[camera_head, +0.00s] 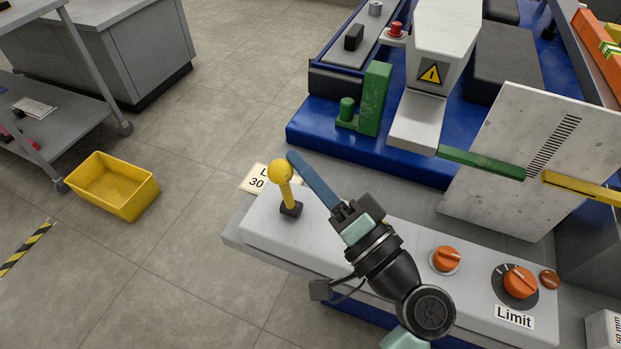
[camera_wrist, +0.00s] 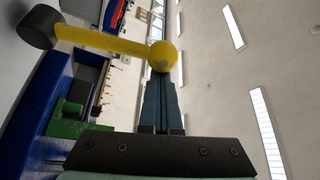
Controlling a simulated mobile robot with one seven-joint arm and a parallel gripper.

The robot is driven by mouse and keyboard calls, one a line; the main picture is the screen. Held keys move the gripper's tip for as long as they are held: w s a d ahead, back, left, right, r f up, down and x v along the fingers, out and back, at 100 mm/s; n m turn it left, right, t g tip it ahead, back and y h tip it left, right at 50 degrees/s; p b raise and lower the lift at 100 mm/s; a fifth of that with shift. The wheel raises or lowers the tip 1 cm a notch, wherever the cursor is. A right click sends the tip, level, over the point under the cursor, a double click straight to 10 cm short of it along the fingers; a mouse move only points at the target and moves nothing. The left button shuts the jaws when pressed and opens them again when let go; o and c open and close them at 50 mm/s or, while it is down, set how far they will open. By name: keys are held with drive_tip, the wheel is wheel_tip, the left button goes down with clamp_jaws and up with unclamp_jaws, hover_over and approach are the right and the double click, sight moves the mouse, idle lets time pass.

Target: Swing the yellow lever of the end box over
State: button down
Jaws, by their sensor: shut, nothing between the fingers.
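The yellow lever (camera_head: 286,190) stands on the left end of the white end box (camera_head: 400,240), with a round knob on top and a dark base. It leans slightly to the left in the head view. My gripper (camera_head: 293,157) is shut and empty, its blue fingers pointing up and left, with the tips close beside the knob on its right. In the wrist view the lever (camera_wrist: 110,42) crosses the top left, and its knob lies at the tips of my fingers (camera_wrist: 163,80). I cannot tell whether they touch.
Orange knobs (camera_head: 446,259) and a "Limit" dial (camera_head: 519,283) sit on the box to the right. Behind are a blue machine bed (camera_head: 330,137), a green bracket (camera_head: 375,98) and a white plate (camera_head: 480,190). A yellow bin (camera_head: 112,204) stands on the open floor at left.

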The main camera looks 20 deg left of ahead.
drive_tip(key=shift+s+a+f+n+y+b, duration=0.2)
drive_tip(key=shift+s+n+b, duration=0.3)
drive_tip(key=shift+b, duration=0.35)
drive_tip(key=shift+s+d+f+n+y+b, duration=0.1)
drive_tip(key=shift+s+n+y+b, duration=0.35)
drive_tip(key=shift+b, duration=0.4)
drive_tip(key=shift+s+a+f+n+y+b, duration=0.15)
drive_tip(key=shift+s+n+b, duration=0.3)
drive_tip(key=shift+n+b, duration=0.3)
drive_tip(key=shift+d+r+g, duration=0.1)
drive_tip(key=shift+r+g, duration=0.05)
drive_tip(key=shift+g, duration=0.25)
drive_tip(key=shift+r, duration=0.1)
